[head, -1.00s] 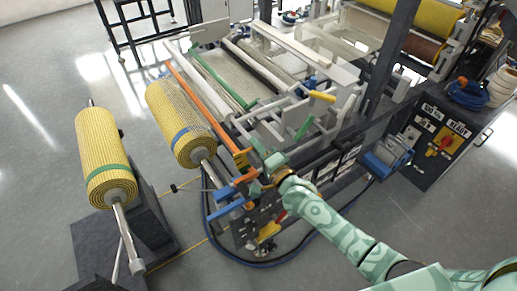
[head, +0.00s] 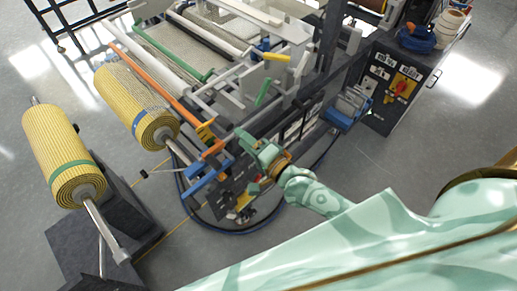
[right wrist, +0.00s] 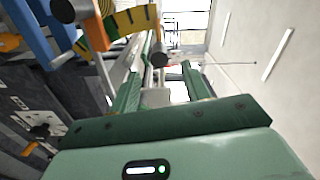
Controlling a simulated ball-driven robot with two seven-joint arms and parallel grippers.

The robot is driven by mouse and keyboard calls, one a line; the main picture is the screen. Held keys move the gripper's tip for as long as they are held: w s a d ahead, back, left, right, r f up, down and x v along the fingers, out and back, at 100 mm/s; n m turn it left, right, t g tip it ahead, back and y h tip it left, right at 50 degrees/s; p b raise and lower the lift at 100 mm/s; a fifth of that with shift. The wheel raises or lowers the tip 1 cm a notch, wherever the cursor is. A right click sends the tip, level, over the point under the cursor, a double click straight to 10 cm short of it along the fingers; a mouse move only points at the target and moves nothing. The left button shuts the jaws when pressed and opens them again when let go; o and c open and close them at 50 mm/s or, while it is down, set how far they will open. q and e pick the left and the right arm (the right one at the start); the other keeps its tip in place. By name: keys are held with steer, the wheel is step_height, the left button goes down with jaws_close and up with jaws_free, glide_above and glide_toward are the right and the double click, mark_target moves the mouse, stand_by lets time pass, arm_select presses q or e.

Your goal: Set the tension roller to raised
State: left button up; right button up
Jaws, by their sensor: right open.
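No label in view marks the tension roller, so I cannot tell for sure which bar it is. A long orange bar (head: 158,84) runs along the machine's left side. A yellow-and-black striped piece (head: 205,132) sits near its front end. This striped piece also shows large at the top of the right wrist view (right wrist: 132,20). My right gripper (head: 242,138) is open and empty at the machine's front corner, just right of the striped piece. In the right wrist view a dark round bar end (right wrist: 158,59) lies ahead, between the green fingers. My left gripper is out of view.
A yellow mesh roll (head: 135,105) is on the machine's left side; another (head: 62,155) stands on a dark stand farther left. Blue blocks (head: 205,178) jut out below the striped piece. A control box (head: 395,88) stands right.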

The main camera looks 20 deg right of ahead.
steer(key=v, duration=0.5)
steer(key=shift+s+d, duration=0.1)
steer(key=shift+s, duration=0.1)
steer(key=s+d+f+n+g+h+b, duration=0.1)
steer(key=s+d+f+n+g, duration=0.25)
steer(key=f, duration=0.65)
steer(key=s+d+f+n+g+h+b, duration=0.25)
steer(key=f+n, duration=0.25)
steer(key=f, duration=0.5)
steer(key=s+d+f+n+g+h, duration=0.15)
steer(key=s+f+n, duration=0.25)
steer(key=f, duration=0.5)
steer(key=s+f+n+g+b, duration=0.1)
steer(key=s+f+g+b, duration=0.3)
steer(key=s+f, duration=0.7)
steer(key=s+f+n+g+h+b, duration=0.1)
steer(key=s+f+g+b, duration=0.3)
steer(key=s+f, duration=0.8)
steer(key=s+n+b, duration=0.1)
steer(key=s, duration=0.2)
steer(key=shift+s+f+g+b, duration=0.2)
steer(key=shift+f+g+b, duration=0.1)
steer(key=shift+f+g, duration=0.05)
